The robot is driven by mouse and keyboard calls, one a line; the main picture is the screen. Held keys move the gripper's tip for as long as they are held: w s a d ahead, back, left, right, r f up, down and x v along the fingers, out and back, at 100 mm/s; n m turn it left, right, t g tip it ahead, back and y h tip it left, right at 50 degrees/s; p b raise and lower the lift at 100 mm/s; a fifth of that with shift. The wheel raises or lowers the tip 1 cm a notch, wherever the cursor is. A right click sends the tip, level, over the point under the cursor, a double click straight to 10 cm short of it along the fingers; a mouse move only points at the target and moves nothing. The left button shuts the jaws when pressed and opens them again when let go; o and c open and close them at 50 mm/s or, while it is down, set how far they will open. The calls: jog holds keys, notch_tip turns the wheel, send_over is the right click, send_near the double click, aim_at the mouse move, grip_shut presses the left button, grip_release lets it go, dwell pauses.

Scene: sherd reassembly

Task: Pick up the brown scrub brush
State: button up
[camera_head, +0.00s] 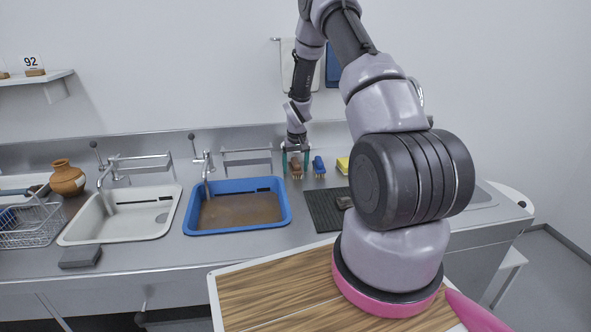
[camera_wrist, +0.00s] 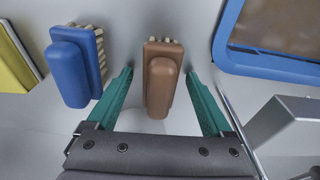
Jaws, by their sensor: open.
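The brown scrub brush (camera_wrist: 161,82) lies between the two green fingers of my gripper (camera_wrist: 165,92) in the wrist view, with a gap showing on each side. Its pale bristles show at its far end. In the head view the brown brush (camera_head: 297,169) is at the back of the steel counter, right of the blue tub. My gripper (camera_head: 296,160) is open and lowered over it, its fingers on either side. The arm comes down from above. Whether the fingers touch the counter cannot be told.
A blue brush (camera_wrist: 76,68) lies just left of the gripper in the wrist view, close to one finger. A yellow sponge (camera_wrist: 12,62) lies beyond it. The blue tub (camera_head: 188,219) with brown water, a dark ribbed mat (camera_head: 322,212) and a tap (camera_head: 207,165) are nearby.

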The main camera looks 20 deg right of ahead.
aim_at(295, 161)
grip_shut()
jog(key=shift+r, duration=0.15)
notch_tip(295, 161, up, 10)
jog(key=shift+f, duration=0.1)
dwell(0.4)
jog(key=c, duration=1.1)
grip_release()
jog(key=shift+c, duration=0.9)
